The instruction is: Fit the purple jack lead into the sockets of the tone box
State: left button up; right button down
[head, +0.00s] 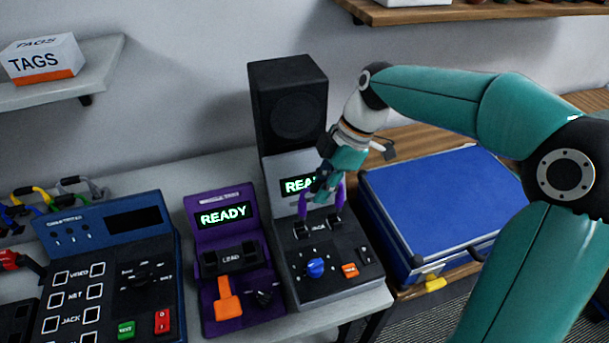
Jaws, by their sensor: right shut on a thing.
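The tone box (292,262) appears to be the grey and black unit right of centre, with a lit READY screen, a blue knob and a JACK label between two black sockets. My right gripper (326,188) is above these sockets, in front of the screen, and is shut on the purple jack lead (303,204). The lead hangs down on both sides of the fingers, towards the left and right sockets. I cannot tell whether its plugs are seated in them. The fingers hide the middle of the lead and part of the screen. My left gripper is not in view.
A purple tester (257,312) and a blue tester (82,243) stand to the left. A black speaker (262,80) is behind the tone box. A closed blue case (440,200) lies to the right. Coloured cables (40,193) hang at the far left.

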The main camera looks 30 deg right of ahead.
jog(key=shift+w+f, duration=0.1)
jog(key=shift+w, duration=0.2)
notch_tip(320, 180, down, 4)
jog(key=b, duration=0.3)
jog(key=shift+f+b, duration=0.2)
jog(key=shift+b, duration=0.15)
jog(key=shift+f+b, duration=0.35)
jog(key=shift+f, duration=0.05)
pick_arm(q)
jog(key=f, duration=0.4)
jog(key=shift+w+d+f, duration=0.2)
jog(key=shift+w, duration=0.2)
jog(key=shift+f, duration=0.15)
pick_arm(e)
jog(key=shift+s+r, duration=0.1)
jog(key=shift+r, duration=0.05)
pick_arm(q)
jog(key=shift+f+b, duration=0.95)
jog(key=shift+b, duration=0.15)
pick_arm(e)
jog(key=shift+f, duration=0.95)
